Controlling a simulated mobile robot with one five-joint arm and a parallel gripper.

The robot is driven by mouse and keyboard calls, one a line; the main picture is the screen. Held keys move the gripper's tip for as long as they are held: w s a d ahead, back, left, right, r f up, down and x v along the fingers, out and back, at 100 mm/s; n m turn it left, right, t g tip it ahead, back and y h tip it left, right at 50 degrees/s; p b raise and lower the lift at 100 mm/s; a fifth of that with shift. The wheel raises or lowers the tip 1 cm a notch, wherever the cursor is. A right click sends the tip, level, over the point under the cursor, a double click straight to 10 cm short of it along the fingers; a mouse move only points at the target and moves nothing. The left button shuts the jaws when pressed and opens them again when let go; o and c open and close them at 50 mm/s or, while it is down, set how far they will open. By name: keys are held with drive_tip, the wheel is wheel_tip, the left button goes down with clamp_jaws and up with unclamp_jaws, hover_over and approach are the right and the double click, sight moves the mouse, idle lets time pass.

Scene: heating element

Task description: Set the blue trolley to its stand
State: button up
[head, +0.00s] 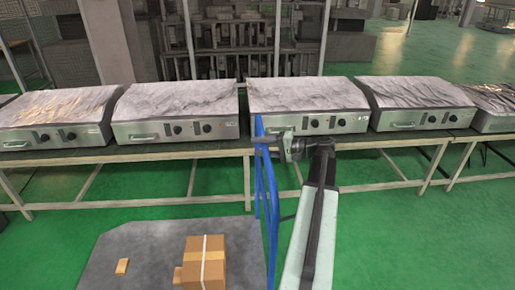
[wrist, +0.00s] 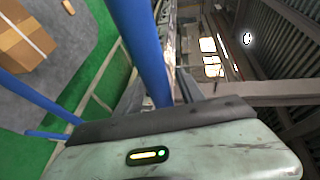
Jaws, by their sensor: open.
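The blue trolley has a tall tubular blue handle (head: 272,220) and a flat grey platform (head: 120,245), low in the head view. A taped cardboard box (head: 204,262) rests on the platform. My gripper (head: 270,138) is open at the upper part of the handle. In the wrist view, a blue post (wrist: 146,50) runs down behind the dark edge of my gripper (wrist: 160,120). I cannot tell whether the post lies between the fingers or touches them. I cannot make out which place is the trolley's stand.
A long workbench (head: 200,150) crosses behind the trolley, bearing several metal heating units (head: 178,115). A small cardboard piece (head: 122,266) lies on the platform. Green floor (head: 420,230) is clear at the right. Dark shelving (head: 230,50) stands behind the bench.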

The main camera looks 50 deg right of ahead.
drive_tip(key=shift+w+a, duration=0.25)
drive_tip(key=shift+w, duration=0.2)
clamp_jaws()
drive_tip(key=shift+f, duration=0.1)
idle(1.0)
